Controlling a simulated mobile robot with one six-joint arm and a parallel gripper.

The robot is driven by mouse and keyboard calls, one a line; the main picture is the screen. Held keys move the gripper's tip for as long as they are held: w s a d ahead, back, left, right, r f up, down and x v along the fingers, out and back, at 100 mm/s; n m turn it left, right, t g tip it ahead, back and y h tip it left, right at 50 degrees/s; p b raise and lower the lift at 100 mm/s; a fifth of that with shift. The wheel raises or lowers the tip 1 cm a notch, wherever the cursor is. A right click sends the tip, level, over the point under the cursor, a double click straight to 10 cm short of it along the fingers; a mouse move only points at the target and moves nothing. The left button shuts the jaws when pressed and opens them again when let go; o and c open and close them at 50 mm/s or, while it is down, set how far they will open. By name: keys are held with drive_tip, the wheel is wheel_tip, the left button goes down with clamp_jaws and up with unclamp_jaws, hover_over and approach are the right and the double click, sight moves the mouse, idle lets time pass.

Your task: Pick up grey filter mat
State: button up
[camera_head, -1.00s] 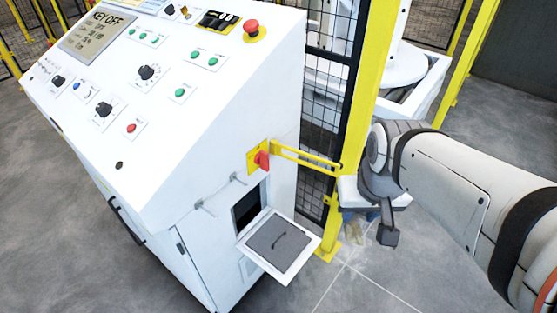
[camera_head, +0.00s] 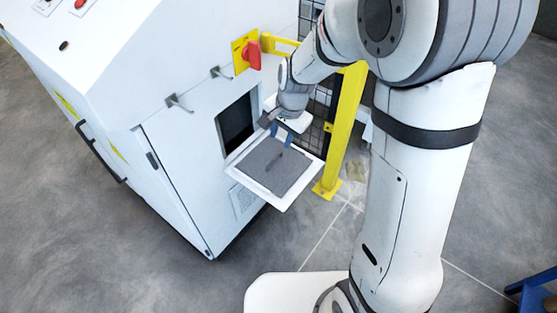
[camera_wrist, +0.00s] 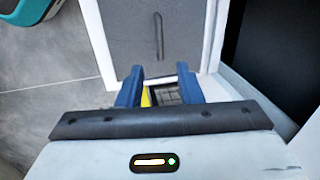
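The grey filter mat (camera_head: 262,169) lies flat in a white-framed flap (camera_head: 292,197) folded out from the machine cabinet. A thin dark handle (camera_wrist: 158,36) stands on the mat in the wrist view. I cannot tell the exact height of the fingers above the mat.
The white cabinet (camera_head: 185,140) has a dark opening (camera_head: 237,122) behind the flap. A red switch (camera_head: 251,54) and hooks stick out above it. A yellow fence post (camera_head: 345,130) stands right of the flap. Grey floor is clear below.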

sight(276, 156)
drive_tip(key=shift+m, duration=0.3)
drive_tip(key=f, duration=0.2)
drive_tip(key=w+a+f+b, duration=0.1)
drive_tip(key=f, duration=0.3)
drive_tip(key=f+b, duration=0.1)
drive_tip(key=f, duration=0.1)
drive_tip(key=f+b, duration=0.1)
drive_tip(key=f, duration=0.1)
drive_tip(key=shift+w+a, duration=0.15)
drive_tip(key=shift+w, duration=0.15)
drive_tip(key=shift+r, duration=0.1)
clamp_jaws()
